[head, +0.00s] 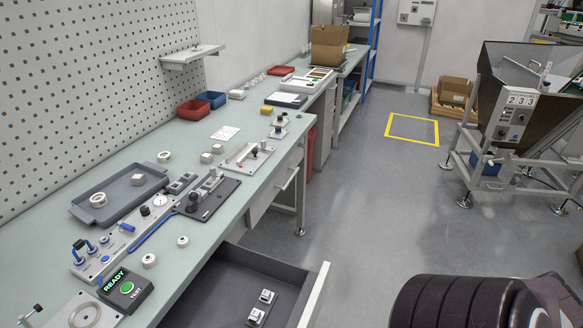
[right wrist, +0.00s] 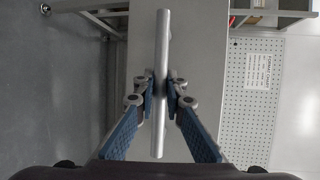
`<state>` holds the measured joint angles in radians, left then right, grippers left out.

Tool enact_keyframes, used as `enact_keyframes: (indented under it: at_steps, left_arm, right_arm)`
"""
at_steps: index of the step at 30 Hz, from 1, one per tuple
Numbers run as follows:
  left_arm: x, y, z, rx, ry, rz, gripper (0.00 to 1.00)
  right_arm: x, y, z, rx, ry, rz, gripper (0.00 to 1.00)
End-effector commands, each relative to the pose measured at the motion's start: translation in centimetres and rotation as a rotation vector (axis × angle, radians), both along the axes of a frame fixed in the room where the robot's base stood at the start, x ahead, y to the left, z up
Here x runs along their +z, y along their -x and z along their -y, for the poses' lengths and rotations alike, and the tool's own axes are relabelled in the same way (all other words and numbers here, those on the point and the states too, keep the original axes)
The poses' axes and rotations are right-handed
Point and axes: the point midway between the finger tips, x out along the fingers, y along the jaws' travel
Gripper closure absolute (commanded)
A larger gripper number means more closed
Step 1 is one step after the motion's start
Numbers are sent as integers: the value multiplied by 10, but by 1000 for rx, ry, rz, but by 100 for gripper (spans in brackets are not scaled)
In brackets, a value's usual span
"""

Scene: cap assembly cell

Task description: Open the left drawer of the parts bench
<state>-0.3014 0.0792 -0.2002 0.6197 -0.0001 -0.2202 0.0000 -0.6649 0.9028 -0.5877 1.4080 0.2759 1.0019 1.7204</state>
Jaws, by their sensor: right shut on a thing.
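The near drawer (head: 232,285) of the parts bench is pulled out at the bottom of the head view. Its dark inside shows, with its pale front panel (head: 316,295) standing away from the bench edge. Two small white-and-dark parts (head: 261,306) lie in it. In the right wrist view my right gripper (right wrist: 161,90) is shut on a bar handle (right wrist: 162,35) in front of a pale drawer front (right wrist: 205,55). The handle and this gripper are hidden in the head view. My left gripper is in neither view.
The bench top (head: 210,225) carries a grey tray (head: 108,208), fixtures, a test box (head: 126,288) and loose white rings. A farther drawer (head: 262,203) of the bench is closed.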

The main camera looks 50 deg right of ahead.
Motion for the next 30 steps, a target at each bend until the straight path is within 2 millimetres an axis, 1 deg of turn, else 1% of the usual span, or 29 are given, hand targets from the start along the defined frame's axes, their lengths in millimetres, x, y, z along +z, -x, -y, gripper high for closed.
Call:
enact_keyframes:
  at_steps: [3, 6, 17, 18, 23, 30]
  left_arm:
    - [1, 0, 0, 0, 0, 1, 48]
    - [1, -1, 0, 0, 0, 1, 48]
    - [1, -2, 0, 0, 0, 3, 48]
    - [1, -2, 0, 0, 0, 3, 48]
    - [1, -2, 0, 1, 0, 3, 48]
    - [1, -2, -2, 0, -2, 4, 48]
  right_arm:
    - [0, 9, 4, 0, 1, 0, 100]
    - [0, 12, 5, 0, 1, 0, 100]
    - [0, 13, 6, 0, 1, 1, 100]
    - [0, 13, 5, 0, 1, 1, 89]
    - [0, 13, 5, 0, 1, 1, 71]
    - [0, 13, 5, 0, 0, 0, 71]
